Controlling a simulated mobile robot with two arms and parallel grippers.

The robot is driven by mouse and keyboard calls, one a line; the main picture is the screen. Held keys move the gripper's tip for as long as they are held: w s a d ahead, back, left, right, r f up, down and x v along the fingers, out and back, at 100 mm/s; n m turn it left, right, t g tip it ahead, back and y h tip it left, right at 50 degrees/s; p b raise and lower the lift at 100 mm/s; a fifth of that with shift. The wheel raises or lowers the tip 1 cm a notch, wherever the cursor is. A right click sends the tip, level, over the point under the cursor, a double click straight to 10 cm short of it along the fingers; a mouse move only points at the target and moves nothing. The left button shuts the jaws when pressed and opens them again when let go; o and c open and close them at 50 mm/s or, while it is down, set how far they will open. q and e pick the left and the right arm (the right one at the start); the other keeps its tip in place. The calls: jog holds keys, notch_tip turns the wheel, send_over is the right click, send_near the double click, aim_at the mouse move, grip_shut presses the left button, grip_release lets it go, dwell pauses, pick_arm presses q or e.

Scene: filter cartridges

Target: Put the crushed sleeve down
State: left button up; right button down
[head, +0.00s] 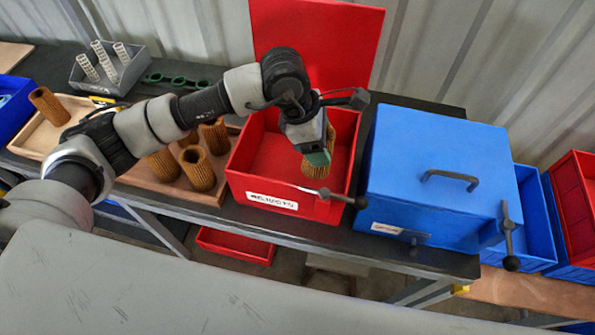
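My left gripper (317,151) hangs above the open red box (240,188), its fingers pointing down. It is shut on a brown pleated sleeve (317,172), which is upright and over the right part of the box's opening. The gripper hides the sleeve's upper part, and I cannot tell from here how crushed it is. I also cannot tell whether the sleeve touches the box floor. The red box has a white label on its front, and its lid (325,40) stands raised at the back. My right gripper is not in view.
A blue box (440,150) with a shut lid, handle and latch stands to the right. A wooden tray (150,196) with several brown sleeves stands to the left. Behind it are a grey bin (128,76) with white perforated tubes and a green-ringed rack (180,81).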

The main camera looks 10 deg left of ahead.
pick_arm(q)
jog(key=w+a+f+p, duration=0.1)
jog(key=w+a+f, duration=0.1)
jog(key=a+f, duration=0.1)
jog(key=w+a+f+p, duration=0.2)
jog(key=a+f, duration=0.1)
jog(key=f, duration=0.1)
jog(key=w+a+f+p, duration=0.2)
jog(key=a+f, duration=0.2)
jog(key=shift+a+f, duration=0.1)
jog(key=shift+f, duration=0.45)
jog(key=shift+f, duration=0.1)
jog(key=shift+f, duration=0.15)
jog(key=o, duration=0.9)
